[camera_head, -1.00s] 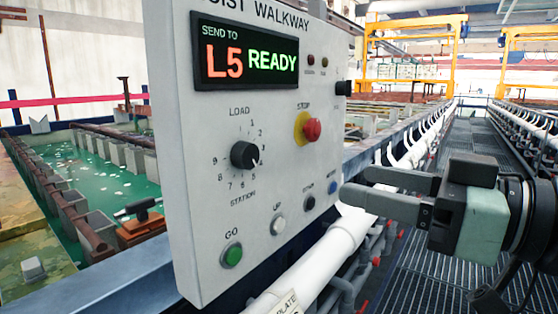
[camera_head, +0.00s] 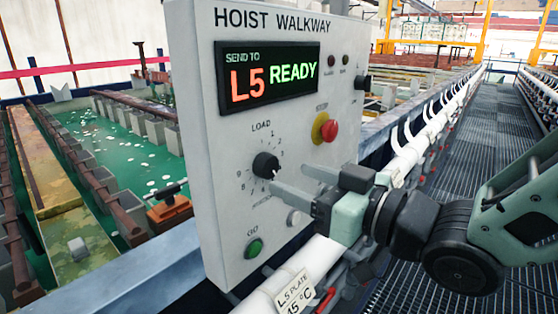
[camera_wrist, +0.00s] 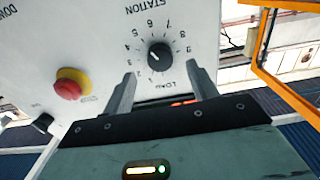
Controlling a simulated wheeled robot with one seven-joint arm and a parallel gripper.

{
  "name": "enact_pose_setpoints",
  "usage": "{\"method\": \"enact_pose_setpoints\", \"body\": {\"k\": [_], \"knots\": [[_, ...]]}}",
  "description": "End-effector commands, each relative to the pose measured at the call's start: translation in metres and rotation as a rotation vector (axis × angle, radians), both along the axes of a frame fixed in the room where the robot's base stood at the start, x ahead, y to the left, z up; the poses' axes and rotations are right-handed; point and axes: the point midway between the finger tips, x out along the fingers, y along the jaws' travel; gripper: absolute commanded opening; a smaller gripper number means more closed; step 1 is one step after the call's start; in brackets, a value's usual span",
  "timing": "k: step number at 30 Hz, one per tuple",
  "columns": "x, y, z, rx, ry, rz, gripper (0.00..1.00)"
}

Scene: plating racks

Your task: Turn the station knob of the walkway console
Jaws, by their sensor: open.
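The walkway console (camera_head: 215,190) is a pale grey panel headed HOIST WALKWAY. Its display (camera_head: 268,76) reads SEND TO L5 READY. The black round station knob (camera_head: 266,165) sits below the display inside a ring of numbers, with LOAD above it. In the wrist view the knob (camera_wrist: 159,56) shows upside down, its pale mark toward about 5. My gripper (camera_head: 286,180) is open and empty, just right of and in front of the knob. In the wrist view its fingertips (camera_wrist: 162,72) stand apart at either side below the knob. I cannot tell that they touch it.
A red stop button (camera_head: 329,130) on a yellow collar juts out at upper right of the knob, close to my gripper. A green GO button (camera_head: 254,248) is below. A white pipe (camera_head: 310,262) runs beneath the console. A grated walkway (camera_head: 490,130) stretches away at right.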

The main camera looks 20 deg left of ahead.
Motion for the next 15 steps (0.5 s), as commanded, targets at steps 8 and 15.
{"method": "enact_pose_setpoints", "body": {"k": [8,15], "knots": [[0.015,0.037,0.001,0.000,0.001,0.000,0.58],[0.018,0.044,0.000,-0.001,0.000,-0.001,0.58]]}}
